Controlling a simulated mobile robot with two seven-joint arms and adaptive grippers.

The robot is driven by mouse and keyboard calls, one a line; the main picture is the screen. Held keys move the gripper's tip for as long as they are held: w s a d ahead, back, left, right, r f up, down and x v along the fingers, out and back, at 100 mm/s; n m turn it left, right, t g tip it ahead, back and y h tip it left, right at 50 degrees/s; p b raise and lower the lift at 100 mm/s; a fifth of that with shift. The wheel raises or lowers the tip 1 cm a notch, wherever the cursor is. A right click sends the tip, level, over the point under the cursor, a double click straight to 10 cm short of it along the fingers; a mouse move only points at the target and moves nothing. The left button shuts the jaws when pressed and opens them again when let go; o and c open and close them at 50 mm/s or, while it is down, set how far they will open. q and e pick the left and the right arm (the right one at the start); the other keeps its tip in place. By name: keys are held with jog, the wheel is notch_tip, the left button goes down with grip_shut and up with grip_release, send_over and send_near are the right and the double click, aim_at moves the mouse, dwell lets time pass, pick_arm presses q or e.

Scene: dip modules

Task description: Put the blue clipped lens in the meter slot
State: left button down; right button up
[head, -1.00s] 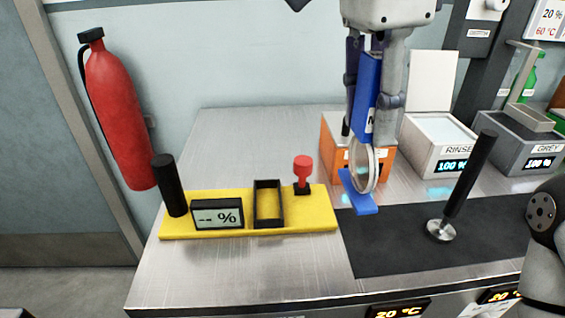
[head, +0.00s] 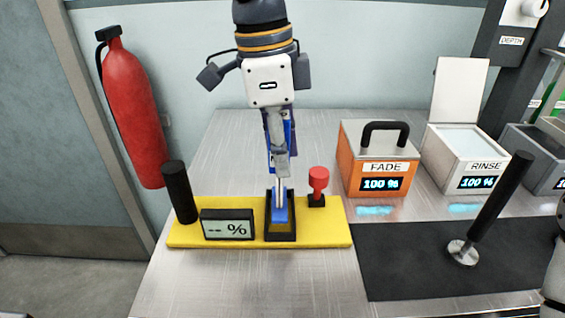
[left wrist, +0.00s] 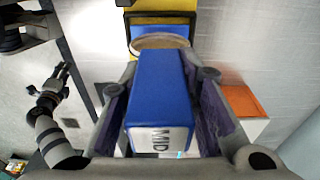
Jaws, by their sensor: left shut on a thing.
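My left gripper (head: 279,160) is shut on the blue clipped lens (head: 281,214), seen almost edge-on in the head view. In the left wrist view the blue clip (left wrist: 158,95), marked MID, sits between the fingers, with the round lens rim (left wrist: 160,42) beyond it. The meter slot (head: 281,236) is a black rectangular frame on a yellow base (head: 330,236). The lens's lower blue end shows within the frame's outline; how deep it sits I cannot tell. The meter display (head: 227,226) reads "-- %". My right gripper (left wrist: 58,78) shows small in the left wrist view; its opening is unclear.
A red knob (head: 318,183) stands right of the slot and a black post (head: 179,192) at the base's left end. The orange FADE box (head: 372,150) and white RINSE box (head: 466,155) stand right. A black-handled tool (head: 490,210) stands on the dark mat (head: 400,265).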

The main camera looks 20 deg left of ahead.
pick_arm(q)
notch_tip(320, 180, down, 3)
jog(key=shift+r, duration=0.15)
jog(key=shift+d, duration=0.1)
jog(key=c, duration=1.2)
grip_release()
jog(key=r, duration=0.4)
jog(key=a+r, duration=0.1)
jog(key=r, duration=0.7)
jog(key=shift+s+a, duration=0.2)
